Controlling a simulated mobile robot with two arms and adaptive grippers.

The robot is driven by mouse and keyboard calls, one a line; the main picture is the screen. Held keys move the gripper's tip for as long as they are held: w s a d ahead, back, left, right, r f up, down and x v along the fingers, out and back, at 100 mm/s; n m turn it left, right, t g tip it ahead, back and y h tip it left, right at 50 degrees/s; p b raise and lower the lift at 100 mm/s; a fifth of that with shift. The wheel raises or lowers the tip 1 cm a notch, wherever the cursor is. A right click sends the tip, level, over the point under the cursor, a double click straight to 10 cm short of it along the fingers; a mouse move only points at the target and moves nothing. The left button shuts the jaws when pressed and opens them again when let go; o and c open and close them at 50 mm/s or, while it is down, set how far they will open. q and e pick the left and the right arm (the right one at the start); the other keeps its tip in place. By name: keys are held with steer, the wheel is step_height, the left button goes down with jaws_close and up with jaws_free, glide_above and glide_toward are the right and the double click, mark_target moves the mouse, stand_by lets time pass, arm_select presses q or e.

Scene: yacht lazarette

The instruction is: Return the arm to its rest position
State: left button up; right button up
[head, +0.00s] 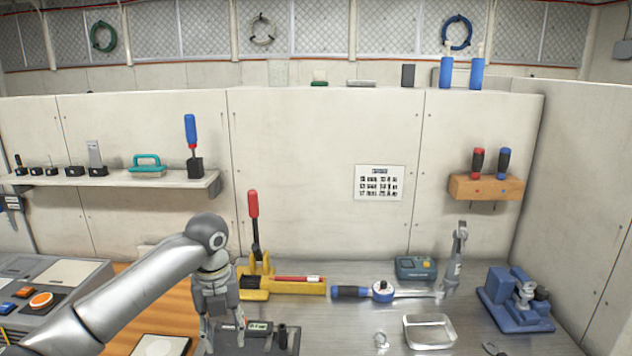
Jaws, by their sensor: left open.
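My left arm (150,287) reaches in from the lower left, bent at the elbow. My left gripper (222,334) points down with its fingers apart, nothing seen between them. It is above or in front of a dark block with a small display (260,328) near the bench's front; the exact gap cannot be told. My right gripper is not in view.
The metal bench (340,320) holds a yellow stand (262,284) with a red-handled tool, a blue-handled torque wrench (383,291), a teal meter (415,267), a grey upright tool (457,256), a clear dish (430,331) and a blue vise (515,302). A wall shelf (130,187) is at left.

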arm_select(q)
steer(key=s+d+f+n+t+h, duration=0.1)
steer(key=s+d+f+n+h, duration=0.1)
steer(key=s+d+f+n, duration=0.5)
steer(key=s+d+f+n+h, duration=0.1)
steer(key=s+d+f+n, duration=0.4)
steer(key=s+f, duration=0.4)
steer(key=s+a+f+n+t+y, duration=0.2)
steer(key=s+a+f+n+y, duration=0.1)
steer(key=s+a+n, duration=1.35)
step_height(320, 180, down, 26)
steer(key=d+n+g, duration=0.1)
steer(key=d+n, duration=0.1)
steer(key=s+a+f+g, duration=0.1)
steer(key=s+a+f, duration=0.1)
steer(key=s+f, duration=1.5)
steer(key=shift+s+a+b, duration=0.25)
steer(key=shift+a+b, duration=0.1)
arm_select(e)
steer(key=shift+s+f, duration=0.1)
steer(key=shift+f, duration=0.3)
